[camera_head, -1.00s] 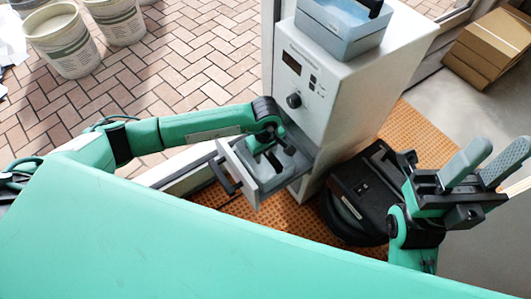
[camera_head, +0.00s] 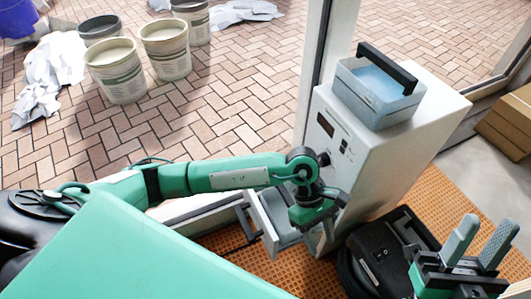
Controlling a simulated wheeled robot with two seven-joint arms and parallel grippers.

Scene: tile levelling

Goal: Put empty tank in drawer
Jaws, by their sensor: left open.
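A grey-blue tank (camera_head: 378,100) with a black handle stands on top of the white cabinet (camera_head: 400,140); its inside looks light blue, and I cannot tell whether it holds water. The drawer (camera_head: 270,222) low on the cabinet's front is pulled open. Only part of its grey inside shows, as my arm covers the rest. My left gripper (camera_head: 318,226) points down over the drawer's right part, close to the cabinet front. It is open, with its fingertips small and partly hidden. My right gripper (camera_head: 480,243) is at the lower right, fingers up and apart, empty.
A black round machine (camera_head: 385,250) sits on the orange mat (camera_head: 445,188) right of the drawer. Cardboard boxes (camera_head: 508,122) stand at the right edge. Several buckets, including a white one (camera_head: 116,72), stand on the brick paving. A window frame (camera_head: 318,60) rises behind the cabinet.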

